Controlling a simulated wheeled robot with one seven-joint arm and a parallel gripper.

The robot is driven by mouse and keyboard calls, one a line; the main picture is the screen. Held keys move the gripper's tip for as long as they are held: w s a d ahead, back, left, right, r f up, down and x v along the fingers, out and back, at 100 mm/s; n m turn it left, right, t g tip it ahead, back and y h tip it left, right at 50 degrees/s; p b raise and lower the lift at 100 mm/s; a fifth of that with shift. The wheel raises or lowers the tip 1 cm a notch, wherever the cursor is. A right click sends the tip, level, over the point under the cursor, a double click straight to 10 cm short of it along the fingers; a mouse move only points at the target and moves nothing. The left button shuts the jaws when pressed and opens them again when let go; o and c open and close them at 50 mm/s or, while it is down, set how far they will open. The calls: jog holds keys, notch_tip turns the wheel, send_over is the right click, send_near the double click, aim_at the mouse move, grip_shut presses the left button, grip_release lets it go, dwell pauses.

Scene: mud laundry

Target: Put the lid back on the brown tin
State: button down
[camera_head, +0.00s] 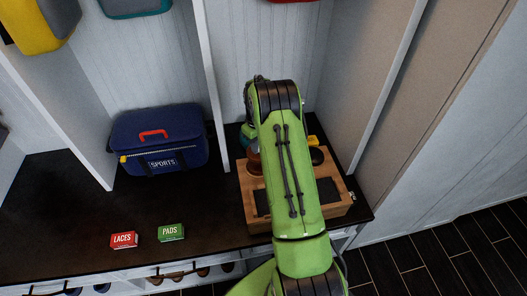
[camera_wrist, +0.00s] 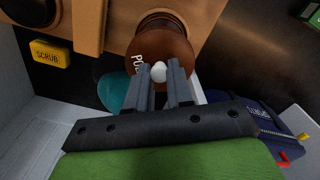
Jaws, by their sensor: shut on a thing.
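The brown tin (camera_wrist: 160,40) shows in the wrist view at the top centre, with part of its pale lettering readable as "PO". It stands at the edge of the wooden caddy (camera_wrist: 200,12). My gripper (camera_wrist: 160,74) is shut on a small white knob (camera_wrist: 158,71), which appears to be the lid's knob, in front of the brown tin. I cannot tell whether the lid is seated or just above the rim. In the head view, a brown round piece (camera_head: 254,161) shows beside my arm at the caddy's left. My arm hides the fingers there.
The wooden caddy (camera_head: 256,223) sits on the dark bench. A yellow SCRUB block (camera_wrist: 50,54) and a teal object (camera_wrist: 114,92) are close by. A blue SPORTS bag (camera_head: 160,140), a red LACES box (camera_head: 124,240) and a green PADS box (camera_head: 171,232) stand left. Cubby partitions flank the caddy.

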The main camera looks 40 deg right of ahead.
jog(key=shift+f+b, duration=2.15)
jog(key=shift+f, duration=1.05)
jog(key=shift+f, duration=0.15)
jog(key=shift+c, duration=2.3)
grip_release()
jog(key=shift+r+p, duration=2.45)
jog(key=shift+r, duration=1.15)
jog(key=shift+f, duration=0.1)
jog(key=shift+c, duration=0.2)
